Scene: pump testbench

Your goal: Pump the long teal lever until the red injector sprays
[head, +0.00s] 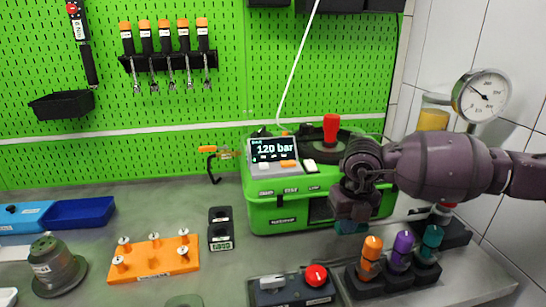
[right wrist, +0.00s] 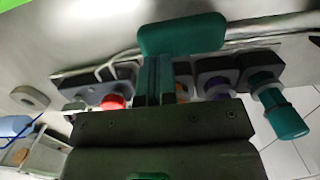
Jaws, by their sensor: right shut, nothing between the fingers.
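My right gripper (head: 350,222) is in front of the green unit's right side, its fingers pointing down. In the right wrist view its fingers (right wrist: 160,78) are together with nothing between them. The teal lever grip (right wrist: 182,34) lies just beyond the fingertips, with a thin rod running to the right; I cannot tell if they touch. In the head view a teal patch (head: 350,227) shows at the fingertips. A red cylinder (head: 331,128) stands upright on the unit; I cannot tell if it is the injector. No spray shows. My left gripper is not in view.
The green unit (head: 270,215) displays 120 bar. A gauge (head: 481,96) and a jar of yellow liquid (head: 433,119) are at right. Orange, purple and teal-topped pieces (head: 401,250) stand below the gripper, beside a red-knobbed box (head: 316,275). An orange pegged plate (head: 153,258) lies left.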

